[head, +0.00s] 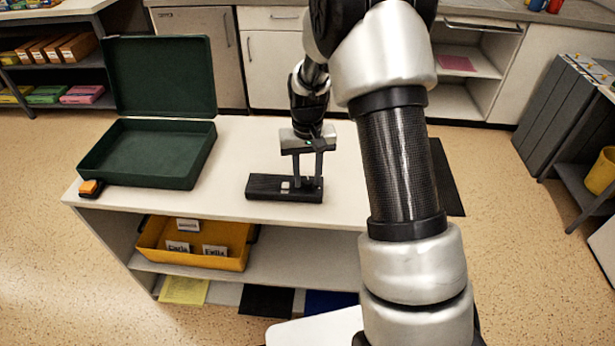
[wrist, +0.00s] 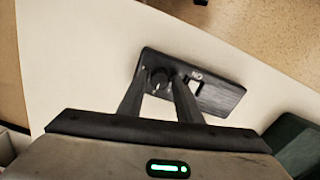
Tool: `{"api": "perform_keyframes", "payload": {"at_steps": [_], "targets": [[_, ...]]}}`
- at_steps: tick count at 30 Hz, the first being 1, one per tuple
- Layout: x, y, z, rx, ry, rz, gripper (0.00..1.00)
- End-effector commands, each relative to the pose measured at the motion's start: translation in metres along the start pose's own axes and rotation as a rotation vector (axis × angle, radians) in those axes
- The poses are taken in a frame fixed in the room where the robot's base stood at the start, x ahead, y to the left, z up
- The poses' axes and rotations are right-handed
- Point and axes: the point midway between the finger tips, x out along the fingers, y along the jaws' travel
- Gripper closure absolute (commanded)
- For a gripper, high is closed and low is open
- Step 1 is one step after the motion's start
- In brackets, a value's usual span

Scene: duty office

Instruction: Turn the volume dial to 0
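A flat black box (head: 262,187) lies on the white counter, with a small pale square on its top. In the wrist view the box (wrist: 222,97) shows a round dark dial (wrist: 158,79) at its left end and a switch marked "ON" (wrist: 197,84) right of it. My gripper (head: 308,181) points down over the right end of the box, its fingers apart. In the wrist view the fingertips stand on either side of the dial, with gaps visible. I cannot tell whether they touch it. The dial's setting is too small to read.
An open green case (head: 205,152) stands at the counter's left, with an orange-topped object (head: 90,187) by its corner. A yellow bin (head: 195,256) sits on the shelf below. A dark flat sheet (head: 446,180) lies right of my arm. The counter around the box is clear.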

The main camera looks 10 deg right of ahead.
Motion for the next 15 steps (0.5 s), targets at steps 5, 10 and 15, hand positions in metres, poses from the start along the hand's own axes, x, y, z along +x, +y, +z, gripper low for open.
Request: {"api": "perform_keyframes", "payload": {"at_steps": [5,10,15], "targets": [[0.0005,0.0000,0.0001,0.000,0.000,0.000,0.69],[0.0004,0.0000,0.0001,0.000,0.000,0.000,0.87],[0.0002,0.0000,0.0001,-0.001,0.000,0.000,0.99]]}}
